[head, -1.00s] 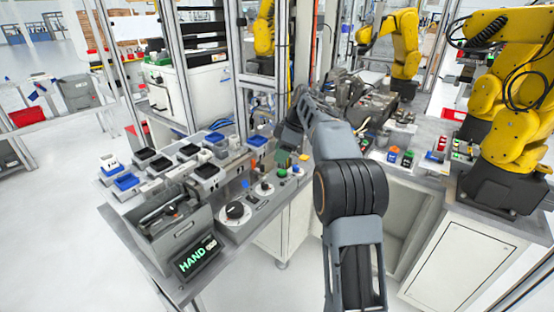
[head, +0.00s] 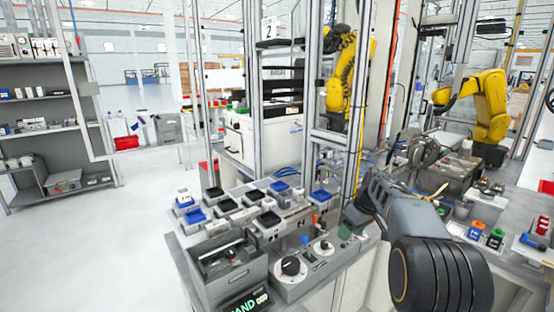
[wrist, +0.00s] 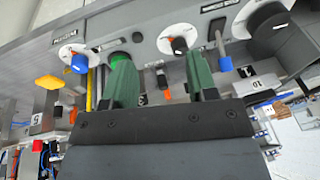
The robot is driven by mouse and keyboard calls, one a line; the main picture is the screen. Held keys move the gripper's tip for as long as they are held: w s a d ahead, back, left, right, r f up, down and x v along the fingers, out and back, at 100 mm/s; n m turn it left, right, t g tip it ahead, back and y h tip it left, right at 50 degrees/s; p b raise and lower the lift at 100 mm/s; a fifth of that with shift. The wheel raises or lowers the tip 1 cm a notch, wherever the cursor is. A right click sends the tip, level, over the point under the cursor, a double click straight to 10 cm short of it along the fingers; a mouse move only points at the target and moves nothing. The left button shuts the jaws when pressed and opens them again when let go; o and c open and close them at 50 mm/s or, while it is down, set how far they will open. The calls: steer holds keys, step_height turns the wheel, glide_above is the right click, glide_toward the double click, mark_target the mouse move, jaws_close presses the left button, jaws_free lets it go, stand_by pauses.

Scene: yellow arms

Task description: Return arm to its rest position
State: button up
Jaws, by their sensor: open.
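My arm reaches in from the lower right of the head view, its dark grey links ending over the control panel (head: 318,268). My gripper (head: 346,231) is small and partly hidden by my wrist there. In the wrist view my gripper (wrist: 160,77) shows two green fingers, spread apart with nothing held between them. Behind the fingers is the panel, with a blue knob (wrist: 79,62), a black knob (wrist: 180,45) and a green button (wrist: 118,60). Whether the fingertips touch the panel cannot be told.
Small bins with blue and black trays (head: 238,207) stand left of my gripper. A grey box (head: 226,268) and a lit display (head: 245,303) are at the front. Metal posts (head: 311,90) rise behind. Yellow robot arms (head: 478,105) stand farther back. Floor at left is clear.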

steer(key=s+a+m+t+h+p, duration=0.1)
steer(key=s+a+m, duration=0.2)
steer(key=s, duration=1.1)
steer(key=s+a+m+t+h+p, duration=0.1)
steer(key=s+a+m+h+p, duration=0.1)
steer(key=s, duration=1.2)
steer(key=shift+a+r+m, duration=0.3)
steer(key=shift+a+m, duration=0.4)
steer(key=shift+a, duration=0.3)
steer(key=shift+c, duration=0.2)
